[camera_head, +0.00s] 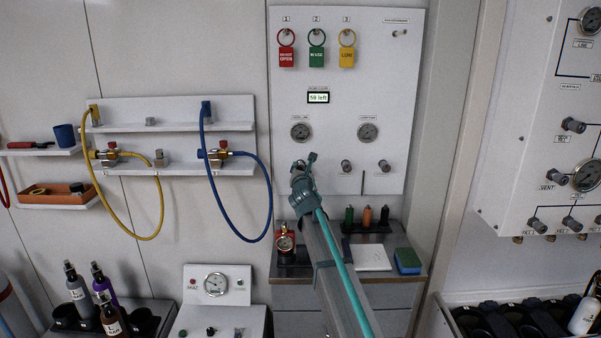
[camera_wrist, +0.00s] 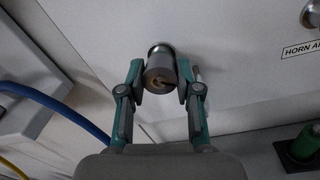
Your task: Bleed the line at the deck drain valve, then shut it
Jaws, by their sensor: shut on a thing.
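A grey cylindrical valve knob (camera_wrist: 160,74) with a brownish slotted face sticks out of the white panel. My gripper (camera_wrist: 161,82) is shut on it, one finger on each side. In the head view my gripper (camera_head: 304,168) reaches the lower left of the white panel (camera_head: 340,105) and hides this knob. Two similar knobs, a middle one (camera_head: 346,166) and a right one (camera_head: 384,166), stand free to its right. I cannot read a label for the held knob, so I cannot tell if it is the deck drain valve.
Red, green and yellow tags hang higher up. A blue hose (camera_head: 271,195) loops close on the left. A shelf (camera_head: 290,271) with small items lies below.

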